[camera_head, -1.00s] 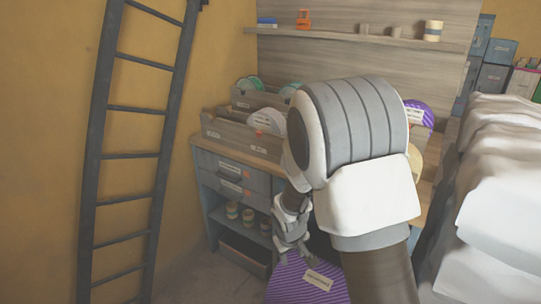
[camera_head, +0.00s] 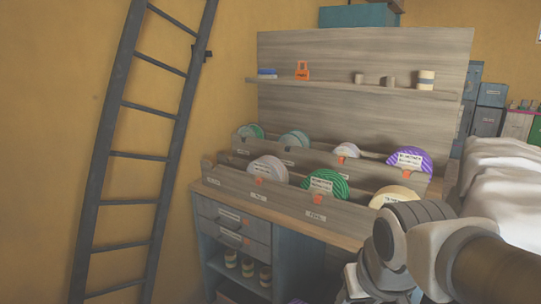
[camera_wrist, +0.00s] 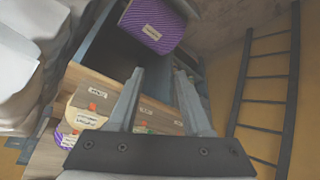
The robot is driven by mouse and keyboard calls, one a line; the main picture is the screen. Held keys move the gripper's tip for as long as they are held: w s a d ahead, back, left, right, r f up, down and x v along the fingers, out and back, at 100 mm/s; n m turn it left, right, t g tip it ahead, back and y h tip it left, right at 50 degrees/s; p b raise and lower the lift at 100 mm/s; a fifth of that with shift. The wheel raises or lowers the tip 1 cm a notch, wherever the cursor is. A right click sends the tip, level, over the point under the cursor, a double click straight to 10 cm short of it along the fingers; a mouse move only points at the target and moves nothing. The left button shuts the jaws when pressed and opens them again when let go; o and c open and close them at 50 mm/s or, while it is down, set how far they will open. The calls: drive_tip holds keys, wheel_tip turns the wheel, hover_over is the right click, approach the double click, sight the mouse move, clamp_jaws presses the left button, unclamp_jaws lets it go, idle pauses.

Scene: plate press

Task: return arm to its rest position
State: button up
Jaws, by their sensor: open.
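My arm (camera_head: 450,255) is folded low at the right in the head view, in front of the bench's right end. My gripper (camera_wrist: 158,78) shows in the wrist view with its two fingers apart and nothing between them. In the head view its fingertips are out of sight. A purple striped thing with a white label (camera_wrist: 152,24) lies beyond the fingertips in the wrist view, apart from them.
A wooden bench (camera_head: 290,228) carries racks of coloured discs, such as a green disc (camera_head: 325,183) and a purple disc (camera_head: 410,158). A dark ladder (camera_head: 145,155) leans at the left wall. White bulky covers (camera_head: 505,180) stand close at the right.

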drive_tip(key=s+r, duration=0.2)
drive_tip(key=s, duration=0.4)
wheel_tip(320, 180, up, 17)
drive_tip(key=p, duration=1.7)
drive_tip(key=shift+d+m, duration=0.15)
drive_tip(key=shift+m, duration=0.15)
drive_tip(key=shift+f, duration=0.1)
